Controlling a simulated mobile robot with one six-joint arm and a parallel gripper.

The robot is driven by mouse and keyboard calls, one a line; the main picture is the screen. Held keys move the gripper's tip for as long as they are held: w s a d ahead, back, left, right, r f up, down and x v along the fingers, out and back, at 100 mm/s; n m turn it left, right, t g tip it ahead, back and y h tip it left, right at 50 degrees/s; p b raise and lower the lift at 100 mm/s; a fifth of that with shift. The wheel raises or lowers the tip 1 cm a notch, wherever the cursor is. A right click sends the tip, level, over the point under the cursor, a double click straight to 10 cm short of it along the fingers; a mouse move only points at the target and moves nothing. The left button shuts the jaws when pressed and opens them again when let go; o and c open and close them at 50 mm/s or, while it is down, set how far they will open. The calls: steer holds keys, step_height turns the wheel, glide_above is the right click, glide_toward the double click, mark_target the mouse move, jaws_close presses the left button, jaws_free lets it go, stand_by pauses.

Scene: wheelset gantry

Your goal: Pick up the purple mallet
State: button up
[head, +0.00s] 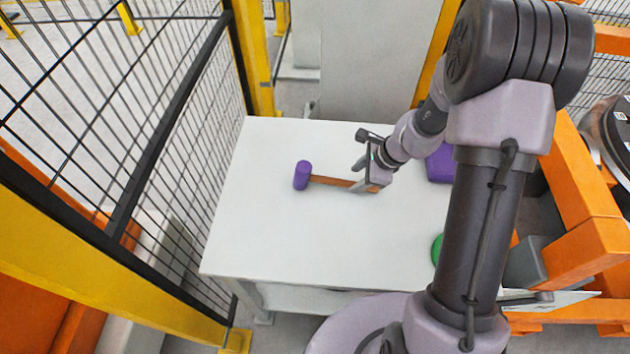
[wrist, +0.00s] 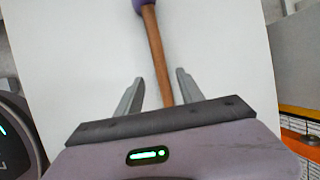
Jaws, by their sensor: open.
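The purple mallet has a purple head (head: 302,175) and a brown wooden handle (head: 330,181). It lies on the white table (head: 262,235), with its head to the left in the head view. In the wrist view the purple head (wrist: 143,3) is cut off at the top edge and the handle (wrist: 157,55) runs down between the two fingers. My gripper (head: 358,176) is at the handle's right end; in the wrist view (wrist: 156,82) its fingers are open, one on each side of the handle with gaps. The handle's end is hidden by my gripper.
A purple object (head: 440,164) and a green object (head: 437,249) are partly hidden behind my arm on the table's right side. A black mesh fence (head: 190,90) with yellow posts runs along the left. Orange beams (head: 575,180) stand at right. The table's left and front are clear.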

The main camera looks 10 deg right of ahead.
mark_target(348, 182)
steer(key=b+x, duration=0.2)
steer(key=x, duration=0.3)
steer(key=shift+d, duration=0.1)
steer(key=shift+r, duration=0.1)
jaws_close()
steer(key=shift+w+r, duration=0.1)
steer(key=shift+r, duration=0.05)
